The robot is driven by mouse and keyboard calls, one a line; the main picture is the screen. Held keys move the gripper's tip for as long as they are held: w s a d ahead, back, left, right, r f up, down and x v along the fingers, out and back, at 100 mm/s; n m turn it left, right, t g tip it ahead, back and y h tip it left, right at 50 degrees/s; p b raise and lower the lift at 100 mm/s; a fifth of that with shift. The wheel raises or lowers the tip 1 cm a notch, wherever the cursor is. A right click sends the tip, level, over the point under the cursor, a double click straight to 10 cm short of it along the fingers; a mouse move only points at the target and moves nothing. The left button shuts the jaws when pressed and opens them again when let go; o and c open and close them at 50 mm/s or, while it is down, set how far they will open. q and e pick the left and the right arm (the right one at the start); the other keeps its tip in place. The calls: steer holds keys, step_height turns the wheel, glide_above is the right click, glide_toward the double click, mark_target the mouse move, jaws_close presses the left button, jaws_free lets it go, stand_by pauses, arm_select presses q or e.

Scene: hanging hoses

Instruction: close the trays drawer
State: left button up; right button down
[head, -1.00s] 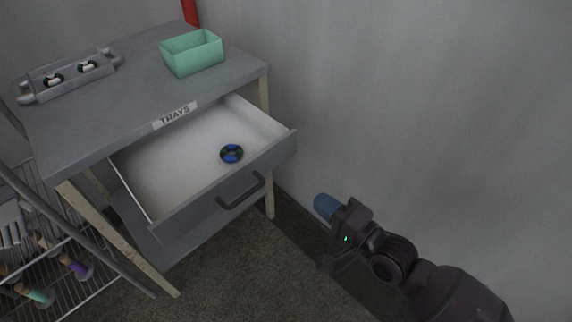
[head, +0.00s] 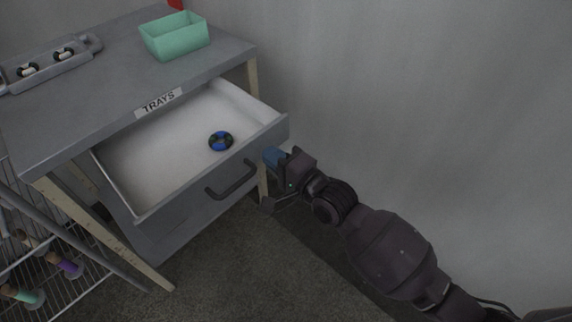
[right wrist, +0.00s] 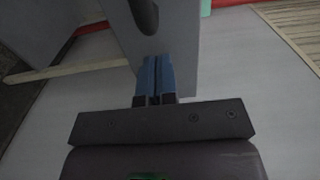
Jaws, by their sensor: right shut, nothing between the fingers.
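The trays drawer (head: 180,190) is pulled out of the grey table under a label reading TRAYS (head: 159,101). It has a white inside and a dark bar handle (head: 232,181) on its grey front. A blue and black ring (head: 221,141) lies in it. My right gripper (head: 270,156) is shut and empty, with its blue fingertips at the right end of the drawer front. In the right wrist view the shut fingers (right wrist: 155,78) point at the drawer front (right wrist: 180,45), close to or touching it. My left gripper is not in view.
On the grey tabletop (head: 100,75) are a green bin (head: 174,36) and a grey tray (head: 50,66) with two ring-shaped parts. A wire rack (head: 60,290) with coloured-ended hoses stands at lower left. A pale wall is close on the right.

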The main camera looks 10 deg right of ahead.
mark_target(208, 116)
steer(key=shift+w+a, duration=0.3)
steer(key=shift+w, duration=0.1)
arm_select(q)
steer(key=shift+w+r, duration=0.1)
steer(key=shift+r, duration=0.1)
arm_select(e)
steer(key=shift+w, duration=0.1)
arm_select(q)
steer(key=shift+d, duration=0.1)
